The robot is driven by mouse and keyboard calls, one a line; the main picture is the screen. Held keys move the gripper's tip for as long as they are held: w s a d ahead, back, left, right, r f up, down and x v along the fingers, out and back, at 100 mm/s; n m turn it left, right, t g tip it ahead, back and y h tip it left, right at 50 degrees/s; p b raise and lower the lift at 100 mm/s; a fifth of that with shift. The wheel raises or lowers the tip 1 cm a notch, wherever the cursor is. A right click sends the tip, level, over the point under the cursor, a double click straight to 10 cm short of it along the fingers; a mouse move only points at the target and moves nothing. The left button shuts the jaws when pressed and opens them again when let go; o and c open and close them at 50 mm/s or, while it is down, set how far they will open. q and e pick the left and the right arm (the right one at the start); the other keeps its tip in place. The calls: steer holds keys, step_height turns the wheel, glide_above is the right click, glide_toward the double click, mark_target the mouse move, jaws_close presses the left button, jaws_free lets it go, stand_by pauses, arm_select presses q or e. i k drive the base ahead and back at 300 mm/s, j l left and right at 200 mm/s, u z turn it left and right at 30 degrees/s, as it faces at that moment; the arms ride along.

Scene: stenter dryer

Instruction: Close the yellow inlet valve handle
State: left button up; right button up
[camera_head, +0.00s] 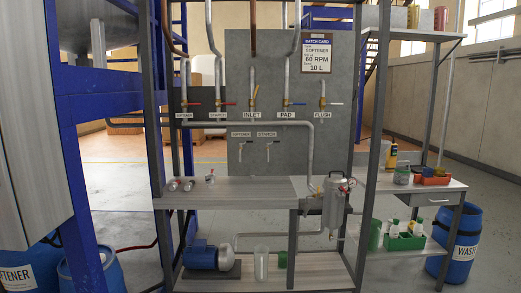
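The yellow inlet valve handle (256,94) is on a vertical pipe on the grey panel, above the INLET label (254,114). It stands steeply, close to the line of its pipe and slightly tilted. The handles beside it lie level: two red ones to the left (225,103), a blue one (298,103) and a pale one (335,103) to the right. Neither of my grippers is in view.
A grey bench (235,190) stands below the panel (285,80), with small metal fittings (188,185) on its left. A metal filter vessel (334,205) stands at its right. A dark frame post (154,100) and blue beams (85,150) stand at left.

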mark_target(252, 103)
steer(key=i, duration=1.05)
steer(key=u, duration=0.05)
